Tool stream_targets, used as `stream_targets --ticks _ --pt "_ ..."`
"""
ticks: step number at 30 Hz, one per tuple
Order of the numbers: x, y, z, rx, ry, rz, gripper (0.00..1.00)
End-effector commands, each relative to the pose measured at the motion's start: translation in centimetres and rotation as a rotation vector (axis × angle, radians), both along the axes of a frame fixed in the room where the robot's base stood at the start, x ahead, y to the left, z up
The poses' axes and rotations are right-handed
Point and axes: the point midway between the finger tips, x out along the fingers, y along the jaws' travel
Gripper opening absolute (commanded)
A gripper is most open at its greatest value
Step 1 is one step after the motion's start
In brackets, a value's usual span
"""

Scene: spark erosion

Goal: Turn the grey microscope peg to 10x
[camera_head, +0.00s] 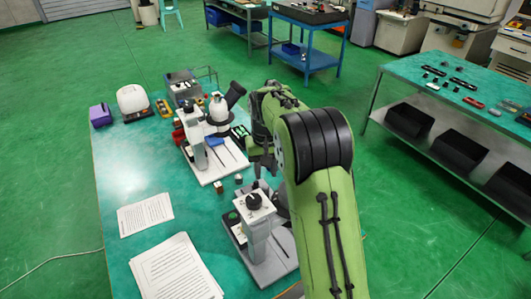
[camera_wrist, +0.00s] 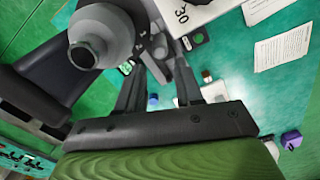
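The near grey microscope (camera_head: 262,240) stands on the green table, with a black knob (camera_head: 253,201) on its pale top. In the wrist view its rounded dark grey head and eyepiece (camera_wrist: 88,48) fill the upper left. A white face marked "30" (camera_wrist: 184,14) shows at the top edge. My gripper (camera_head: 262,180) is just behind the microscope in the head view, partly hidden by my arm. In the wrist view my gripper's (camera_wrist: 158,62) fingers are apart, their tips close to dark grey microscope parts. I cannot tell whether they touch, nor pick out the peg or its setting clearly.
A second microscope (camera_head: 196,155) stands farther back. Small blocks (camera_head: 217,186) lie between the two. Printed sheets (camera_head: 175,270) lie at the left of the table (camera_head: 130,175). A purple box (camera_head: 101,115) sits at its far left. Another table (camera_head: 440,75) stands at right.

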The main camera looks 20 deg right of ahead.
Motion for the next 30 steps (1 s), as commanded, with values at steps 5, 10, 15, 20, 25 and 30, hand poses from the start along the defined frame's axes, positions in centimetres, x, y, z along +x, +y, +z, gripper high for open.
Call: stream_targets --ticks 5,10,15,20,25,30 --pt "0.1 0.0 5.0 -0.001 -0.005 0.0 0.36" --pt "0.1 0.0 7.3 0.0 -0.002 0.0 0.36" --pt "0.0 0.0 7.6 0.0 0.001 0.0 0.36" --pt "0.0 0.0 7.6 0.0 0.0 0.001 0.3" --pt "-2.8 0.9 10.1 0.001 -0.061 0.017 0.04" --pt "-9.5 2.4 13.0 -0.002 -0.175 0.05 0.0"
